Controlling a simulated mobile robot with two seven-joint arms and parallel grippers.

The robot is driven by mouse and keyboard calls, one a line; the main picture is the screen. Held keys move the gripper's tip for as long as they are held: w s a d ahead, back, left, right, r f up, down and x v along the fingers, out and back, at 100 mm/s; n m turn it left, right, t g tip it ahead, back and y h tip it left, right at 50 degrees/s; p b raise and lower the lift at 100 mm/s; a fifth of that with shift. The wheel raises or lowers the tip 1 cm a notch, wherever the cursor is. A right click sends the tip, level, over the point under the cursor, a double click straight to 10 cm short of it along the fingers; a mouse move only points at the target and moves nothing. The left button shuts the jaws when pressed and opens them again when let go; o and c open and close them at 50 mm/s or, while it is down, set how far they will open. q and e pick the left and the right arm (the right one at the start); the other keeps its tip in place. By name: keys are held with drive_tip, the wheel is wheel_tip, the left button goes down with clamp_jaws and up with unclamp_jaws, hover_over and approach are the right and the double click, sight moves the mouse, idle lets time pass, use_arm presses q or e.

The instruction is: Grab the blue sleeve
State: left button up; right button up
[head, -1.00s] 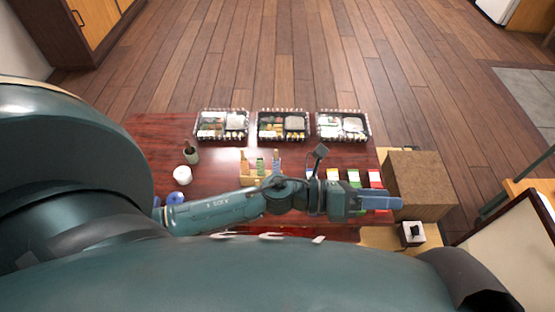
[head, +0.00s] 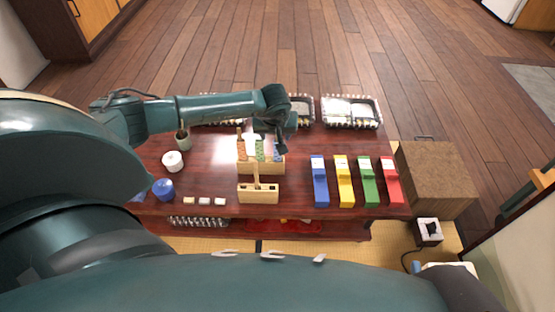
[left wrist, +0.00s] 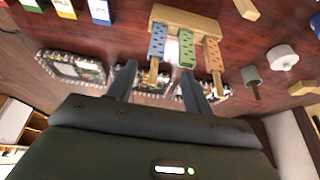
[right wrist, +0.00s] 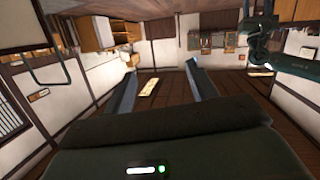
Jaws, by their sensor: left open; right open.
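A patterned blue sleeve (left wrist: 157,42) with a wooden stick end stands in a wooden rack (left wrist: 165,13), beside a green sleeve (left wrist: 187,50) and an orange sleeve (left wrist: 212,54). In the head view the blue sleeve (head: 278,155) is at the rack's right end. My left gripper (left wrist: 158,76) is open, its fingers apart on either side of the blue sleeve's stick end in the picture; I cannot tell whether they touch it. In the head view my left gripper (head: 274,138) is just above and behind the rack. My right gripper (right wrist: 162,68) is open and empty, away from the table.
A blue box (head: 319,182), yellow box (head: 344,182), green box (head: 368,182) and red box (head: 391,182) lie to the right. A wooden holder (head: 258,195) stands in front of the rack. A white pot (head: 173,161) is at left.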

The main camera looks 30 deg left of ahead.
sight(277, 142)
use_arm(q)
drive_tip(key=b+x, duration=0.1)
drive_tip(key=x, duration=0.3)
drive_tip(key=b+x, duration=0.2)
drive_tip(key=x, duration=0.2)
drive_tip(key=shift+w+f, duration=0.1)
drive_tip(key=shift+w, duration=0.2)
use_arm(e)
drive_tip(key=shift+w+a+r+n+t+y, duration=0.1)
drive_tip(key=shift+a+n+t+y, duration=0.15)
drive_tip(key=shift+n+t+y, duration=0.25)
drive_tip(key=shift+w+a+r+n+t+y, duration=0.1)
drive_tip(key=shift+a+n+t+y, duration=0.15)
drive_tip(key=shift+t, duration=0.45)
use_arm(q)
drive_tip(key=shift+c, duration=0.4)
clamp_jaws()
